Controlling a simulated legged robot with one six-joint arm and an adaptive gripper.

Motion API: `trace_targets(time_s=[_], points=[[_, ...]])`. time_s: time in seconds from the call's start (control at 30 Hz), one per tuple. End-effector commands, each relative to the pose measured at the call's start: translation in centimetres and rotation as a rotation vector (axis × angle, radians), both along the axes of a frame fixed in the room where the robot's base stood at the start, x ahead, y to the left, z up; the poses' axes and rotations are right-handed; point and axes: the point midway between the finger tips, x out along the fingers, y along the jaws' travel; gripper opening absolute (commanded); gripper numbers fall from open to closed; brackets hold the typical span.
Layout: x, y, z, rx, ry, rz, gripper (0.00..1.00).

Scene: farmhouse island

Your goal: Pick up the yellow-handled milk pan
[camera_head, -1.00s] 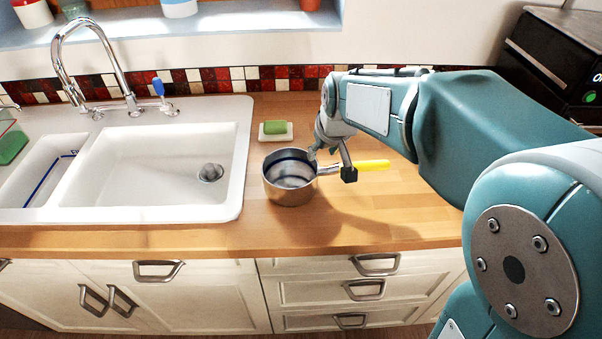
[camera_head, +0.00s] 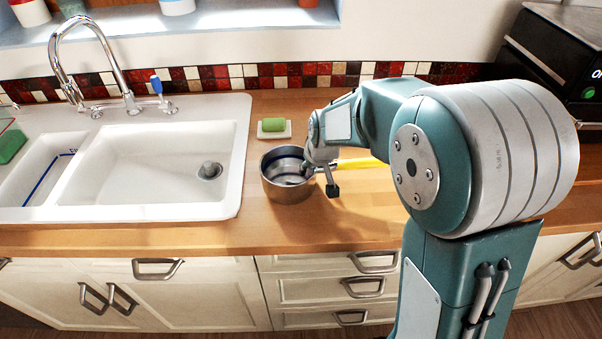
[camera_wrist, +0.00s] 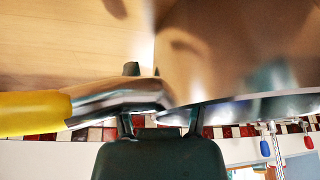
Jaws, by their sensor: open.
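The milk pan (camera_head: 287,188) is a steel pot standing upright on the wooden counter, right of the sink. Its yellow handle (camera_head: 362,163) points right and is partly hidden behind my arm. My gripper (camera_head: 321,180) is open at the pan's right side, where the handle meets the pot. In the wrist view the yellow handle (camera_wrist: 32,113) and its steel shank lie across the picture, with the shank in front of the dark fingers (camera_wrist: 150,122). I cannot tell whether a finger touches the shank.
The white sink (camera_head: 150,165) with a chrome faucet (camera_head: 100,65) is at the left. A green soap bar (camera_head: 273,125) on a white dish lies behind the pan. A black appliance (camera_head: 560,60) stands at the back right. The counter in front of the pan is clear.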

Motion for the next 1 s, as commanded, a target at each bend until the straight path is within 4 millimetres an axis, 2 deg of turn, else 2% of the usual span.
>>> trace_targets(time_s=[0.1,0.17,0.2,0.23,0.73,0.83,0.93,1.0], points=[[0.0,0.0,0.0,0.0,0.0,0.0,0.54],[0.0,0.0,0.0,0.0,0.0,0.0,0.27],[0.0,0.0,0.0,-0.001,0.0,0.0,0.09],[0.0,0.0,0.0,0.0,0.0,0.0,0.0],[0.0,0.0,0.4,0.0,-0.001,0.0,0.0],[0.1,0.1,1.6,0.002,-0.005,0.0,0.0],[0.1,0.1,3.6,0.001,-0.007,0.002,0.0],[-0.8,-1.0,4.9,0.002,-0.007,-0.002,0.0]])
